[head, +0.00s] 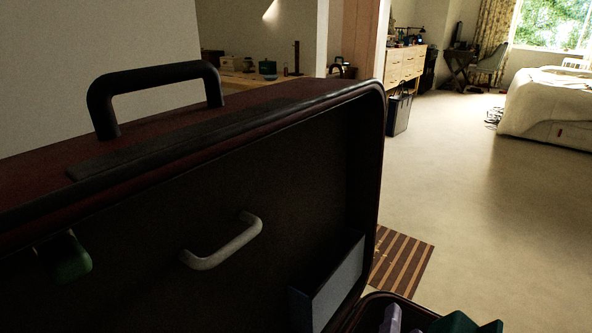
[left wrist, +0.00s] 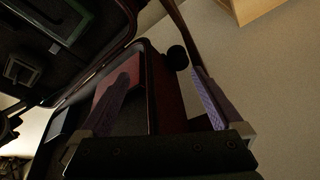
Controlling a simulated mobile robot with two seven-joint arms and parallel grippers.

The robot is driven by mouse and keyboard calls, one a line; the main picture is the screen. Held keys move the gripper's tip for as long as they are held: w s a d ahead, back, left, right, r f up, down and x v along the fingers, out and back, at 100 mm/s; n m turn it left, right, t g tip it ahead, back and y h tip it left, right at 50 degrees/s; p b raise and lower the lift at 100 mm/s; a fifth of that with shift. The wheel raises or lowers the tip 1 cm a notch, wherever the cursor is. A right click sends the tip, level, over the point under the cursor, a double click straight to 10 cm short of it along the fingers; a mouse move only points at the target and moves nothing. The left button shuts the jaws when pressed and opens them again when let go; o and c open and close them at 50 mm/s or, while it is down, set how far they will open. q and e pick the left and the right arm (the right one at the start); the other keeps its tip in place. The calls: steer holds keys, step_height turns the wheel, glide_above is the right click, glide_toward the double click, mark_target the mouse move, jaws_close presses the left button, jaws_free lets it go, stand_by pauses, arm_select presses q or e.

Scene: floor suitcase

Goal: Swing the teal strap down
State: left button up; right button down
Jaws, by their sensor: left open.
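The suitcase lid (head: 290,160) stands open and upright in the head view. A short green piece (head: 74,262) hangs at the left of its dark inner side; it may be the teal strap, but most of it is in shadow. In the left wrist view a dark green loop-like piece (left wrist: 68,22) shows at upper left; I cannot tell if it is the same part. My left gripper (left wrist: 160,85) is open, its purple-padded fingers apart on either side of a dark red suitcase edge. It touches nothing that I can make out. My right gripper is out of view.
A black carry handle (head: 155,85) tops the lid, and a grey handle (head: 225,243) and a pale pocket (head: 335,280) are on its inner side. A striped mat (head: 402,260) and open floor lie beyond.

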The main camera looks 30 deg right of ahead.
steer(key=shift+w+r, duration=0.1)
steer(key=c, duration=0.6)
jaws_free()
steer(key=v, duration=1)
steer(key=shift+b, duration=0.35)
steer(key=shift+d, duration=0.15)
